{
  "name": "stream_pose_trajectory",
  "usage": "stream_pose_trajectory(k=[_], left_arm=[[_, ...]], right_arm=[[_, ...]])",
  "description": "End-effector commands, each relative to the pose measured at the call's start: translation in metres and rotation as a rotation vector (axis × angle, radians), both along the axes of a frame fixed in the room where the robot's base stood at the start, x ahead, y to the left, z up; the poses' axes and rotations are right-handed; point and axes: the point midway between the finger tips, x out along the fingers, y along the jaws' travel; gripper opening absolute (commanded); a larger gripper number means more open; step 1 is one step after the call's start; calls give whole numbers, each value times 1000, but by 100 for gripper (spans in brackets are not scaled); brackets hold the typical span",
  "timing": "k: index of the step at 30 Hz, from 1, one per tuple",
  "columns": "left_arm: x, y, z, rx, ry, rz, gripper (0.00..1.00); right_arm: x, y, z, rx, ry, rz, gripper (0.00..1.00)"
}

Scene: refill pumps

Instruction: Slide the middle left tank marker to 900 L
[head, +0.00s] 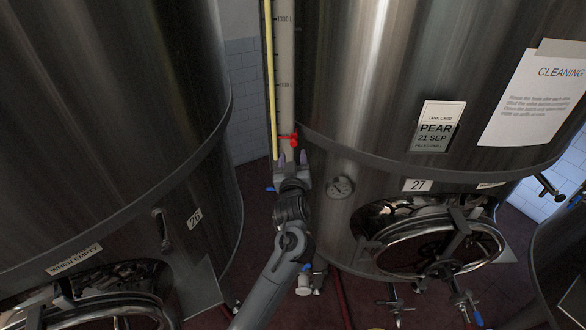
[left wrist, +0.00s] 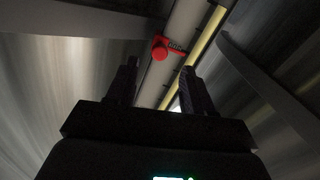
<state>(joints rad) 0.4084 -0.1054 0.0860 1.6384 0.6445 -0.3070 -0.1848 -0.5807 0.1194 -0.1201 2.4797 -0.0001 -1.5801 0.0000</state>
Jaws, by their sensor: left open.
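The red marker (head: 289,137) sits on the pale vertical level tube (head: 285,90) between two steel tanks, low on its scale, below the lower printed litre marks. A thin yellow strip (head: 270,80) runs up the tube's left side. My left gripper (head: 291,158) is just below the marker, pointing up, open and empty. In the left wrist view the marker (left wrist: 160,48) lies beyond the two spread fingers (left wrist: 157,80), apart from them. My right gripper is not in view.
Tank 27 (head: 400,80) stands close on the right and tank 26 (head: 100,100) on the left, leaving a narrow gap. A round gauge (head: 341,187) and a hatch (head: 430,240) stick out of tank 27. A blue-handled valve (head: 304,280) is low beside my arm.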

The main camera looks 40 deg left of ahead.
Motion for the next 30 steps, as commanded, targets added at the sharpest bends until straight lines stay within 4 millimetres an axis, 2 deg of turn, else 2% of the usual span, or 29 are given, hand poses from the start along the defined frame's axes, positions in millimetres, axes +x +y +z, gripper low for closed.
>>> stream_pose_trajectory(k=[3, 9, 24, 28, 30], left_arm=[[-13, -10, -1, -1, 0, -2, 52], [-23, -18, 0, -1, 0, 0, 52], [-25, -19, -1, 0, 2, 0, 52], [-31, -18, -14, 0, 34, 1, 52], [-39, -16, -31, 7, 75, 2, 52]], right_arm=[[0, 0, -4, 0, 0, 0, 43], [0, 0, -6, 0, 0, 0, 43], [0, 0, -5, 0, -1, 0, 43], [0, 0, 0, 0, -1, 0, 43], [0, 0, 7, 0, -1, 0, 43]])
